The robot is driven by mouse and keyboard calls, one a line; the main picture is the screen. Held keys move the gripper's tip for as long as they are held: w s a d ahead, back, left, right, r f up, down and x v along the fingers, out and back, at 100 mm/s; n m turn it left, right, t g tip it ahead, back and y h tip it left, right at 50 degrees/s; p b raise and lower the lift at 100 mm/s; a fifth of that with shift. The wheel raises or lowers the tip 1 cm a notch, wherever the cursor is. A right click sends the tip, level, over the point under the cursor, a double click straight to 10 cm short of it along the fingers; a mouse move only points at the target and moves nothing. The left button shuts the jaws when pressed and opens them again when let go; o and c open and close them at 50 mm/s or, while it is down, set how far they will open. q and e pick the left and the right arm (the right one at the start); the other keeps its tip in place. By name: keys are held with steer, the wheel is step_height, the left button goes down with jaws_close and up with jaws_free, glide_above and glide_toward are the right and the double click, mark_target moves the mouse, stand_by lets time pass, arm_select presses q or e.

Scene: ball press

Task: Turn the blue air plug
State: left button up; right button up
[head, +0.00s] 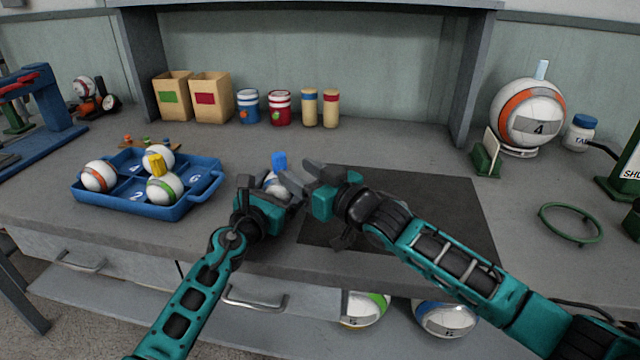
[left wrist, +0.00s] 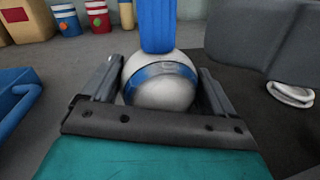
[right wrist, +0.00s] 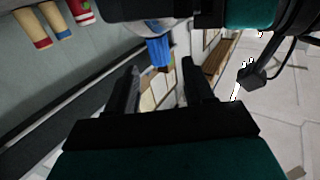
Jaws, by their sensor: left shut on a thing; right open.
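A white ball with a blue band (left wrist: 160,92) sits between the fingers of my left gripper (head: 268,190), which is shut on it. The blue air plug (head: 279,161) stands upright out of the ball's top; it also shows in the left wrist view (left wrist: 157,25). My right gripper (head: 299,179) is open and empty, just right of the ball and plug. In the right wrist view the plug (right wrist: 158,51) lies ahead of the gap between the open fingers, apart from them. In the head view the grippers partly hide the ball.
A blue tray (head: 140,203) with several balls, one with a yellow plug (head: 157,163), stands at left. A dark mat (head: 430,215) lies under my right arm. Boxes (head: 211,97) and jars (head: 280,107) line the back. A green ring (head: 570,224) lies at right.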

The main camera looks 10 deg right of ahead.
steer(key=v, duration=0.5)
arm_select(q)
steer(key=o, duration=0.8)
steer(key=shift+s, duration=0.1)
stand_by(0.5)
